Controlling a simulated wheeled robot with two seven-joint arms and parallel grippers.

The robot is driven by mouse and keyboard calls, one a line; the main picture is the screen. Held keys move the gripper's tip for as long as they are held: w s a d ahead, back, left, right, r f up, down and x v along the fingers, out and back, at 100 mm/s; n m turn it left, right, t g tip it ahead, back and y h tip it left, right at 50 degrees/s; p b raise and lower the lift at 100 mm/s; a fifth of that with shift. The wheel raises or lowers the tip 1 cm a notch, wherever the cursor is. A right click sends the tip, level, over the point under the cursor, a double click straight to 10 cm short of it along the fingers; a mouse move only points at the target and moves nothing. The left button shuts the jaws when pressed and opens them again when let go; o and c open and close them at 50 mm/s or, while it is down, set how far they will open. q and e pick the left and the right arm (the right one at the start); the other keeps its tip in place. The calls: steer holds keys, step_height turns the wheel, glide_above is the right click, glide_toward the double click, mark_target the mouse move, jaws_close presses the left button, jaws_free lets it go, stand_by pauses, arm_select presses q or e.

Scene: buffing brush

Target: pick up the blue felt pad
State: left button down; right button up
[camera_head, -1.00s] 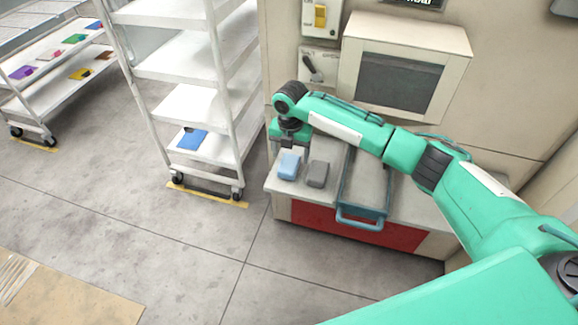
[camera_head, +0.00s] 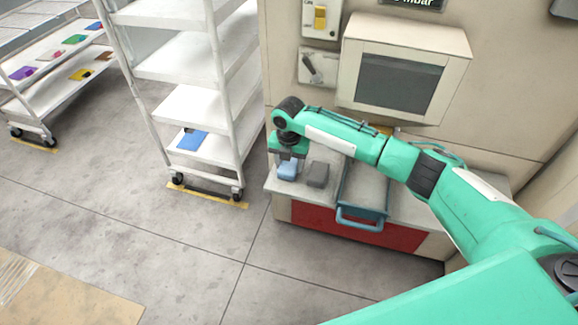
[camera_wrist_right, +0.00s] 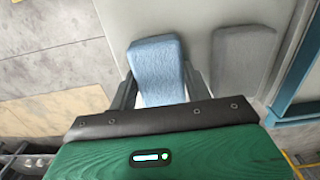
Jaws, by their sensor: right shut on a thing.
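The light blue felt pad (camera_head: 288,171) is on the pale ledge of the machine, beside a grey pad (camera_head: 318,174). My right gripper (camera_head: 287,163) is over the blue pad, pointing down. In the right wrist view the blue pad (camera_wrist_right: 158,68) lies between the two dark fingers of my right gripper (camera_wrist_right: 160,85), which are shut on its sides. The grey pad (camera_wrist_right: 241,58) is to the right, apart from the fingers. I cannot tell whether the blue pad is clear of the ledge. My left gripper is not in view.
A tray with a blue handle (camera_head: 360,219) is right of the grey pad. The machine with a dark window (camera_head: 398,84) rises behind. A white shelf rack (camera_head: 190,103) stands left, with a blue item (camera_head: 192,140) on its low shelf. Floor in front is free.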

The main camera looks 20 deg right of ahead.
mark_target(289, 164)
step_height(289, 164, up, 20)
stand_by(0.6)
